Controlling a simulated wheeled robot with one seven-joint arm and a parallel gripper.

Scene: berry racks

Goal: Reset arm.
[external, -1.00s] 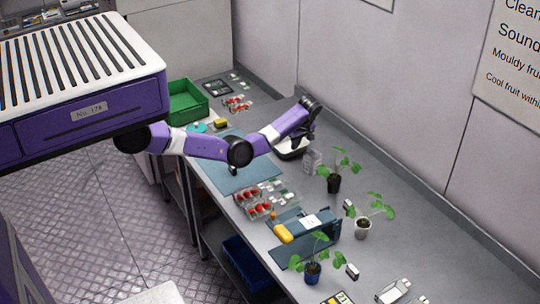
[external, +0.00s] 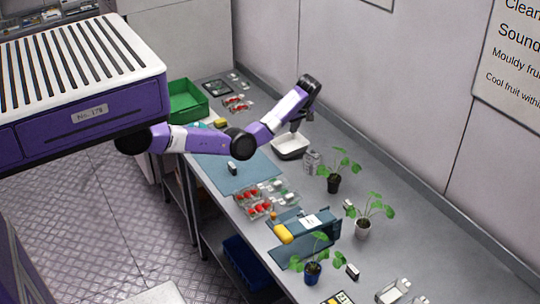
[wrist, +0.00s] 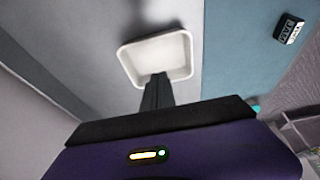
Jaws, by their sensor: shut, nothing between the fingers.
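My gripper (external: 296,124) is above the grey bench, pointing down over a white tray (external: 291,146). In the wrist view my gripper (wrist: 156,80) is shut, its dark fingers together with nothing between them. The white tray (wrist: 124,58) lies beyond the fingertips in that view and looks empty. My purple and white arm reaches across the bench from the left, with its wrist raised.
A blue mat (external: 222,172) with a small dark labelled block (external: 233,168) lies left of the tray. Clear containers with red berries (external: 256,208), potted plants (external: 334,183) and a blue stand (external: 322,226) are nearer. A green crate (external: 186,98) stands at the back left.

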